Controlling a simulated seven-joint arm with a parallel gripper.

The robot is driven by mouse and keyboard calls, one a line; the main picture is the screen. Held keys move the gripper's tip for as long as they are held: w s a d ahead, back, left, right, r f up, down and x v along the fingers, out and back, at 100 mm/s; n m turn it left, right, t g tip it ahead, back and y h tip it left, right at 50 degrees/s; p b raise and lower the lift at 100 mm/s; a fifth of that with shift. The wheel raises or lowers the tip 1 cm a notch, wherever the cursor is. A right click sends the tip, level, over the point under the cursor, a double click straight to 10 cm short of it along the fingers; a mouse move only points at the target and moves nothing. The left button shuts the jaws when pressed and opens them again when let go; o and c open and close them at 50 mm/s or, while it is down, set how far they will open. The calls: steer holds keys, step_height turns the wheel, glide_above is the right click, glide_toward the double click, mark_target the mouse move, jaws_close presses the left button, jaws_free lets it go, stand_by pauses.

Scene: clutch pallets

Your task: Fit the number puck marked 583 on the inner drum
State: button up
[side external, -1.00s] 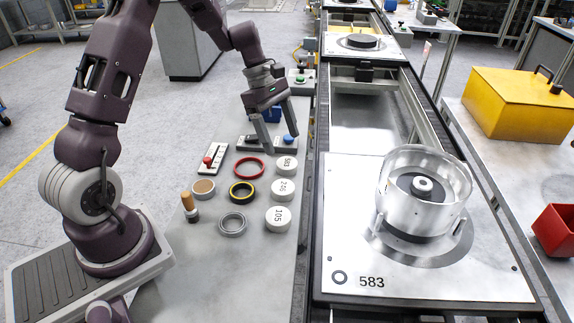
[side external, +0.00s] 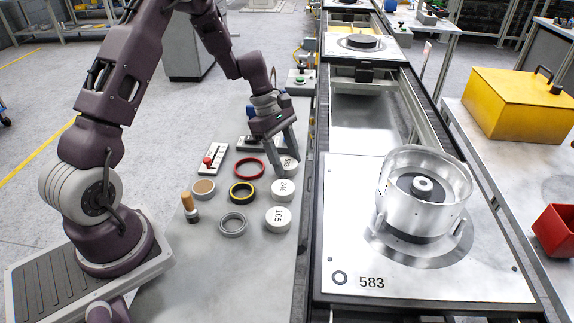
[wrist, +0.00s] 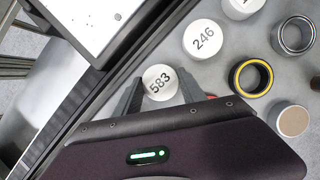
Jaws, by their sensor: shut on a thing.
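The white round puck marked 583 (wrist: 160,83) lies between the two fingers of my gripper (wrist: 162,90) in the wrist view, and the fingers are shut on it. In the side external view my gripper (side external: 284,162) is low over the table at this puck (side external: 291,167), partly hiding it. I cannot tell whether it has left the table. The inner drum (side external: 423,187) is a dark hub inside a clear-topped metal ring (side external: 428,200), on a pallet (side external: 345,230) whose corner is marked 583.
Pucks marked 246 (side external: 283,190) and 105 (side external: 278,219) stand in front of the held puck. A red ring (side external: 249,168), a yellow-black ring (side external: 242,192) and a grey ring (side external: 232,224) lie to the left. The conveyor rail borders the table on the right.

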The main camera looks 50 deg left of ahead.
step_height(320, 180, up, 10)
step_height(320, 180, up, 12)
glide_above(426, 184)
steer(key=a, duration=0.2)
steer(key=f, duration=0.6)
steer(key=d+f, duration=0.1)
steer(key=f, duration=0.2)
steer(key=shift+s+f, duration=0.1)
steer(key=shift+s, duration=0.05)
steer(key=shift+f, duration=0.25)
steer(key=shift+f, duration=0.6)
steer(key=o, duration=1.3)
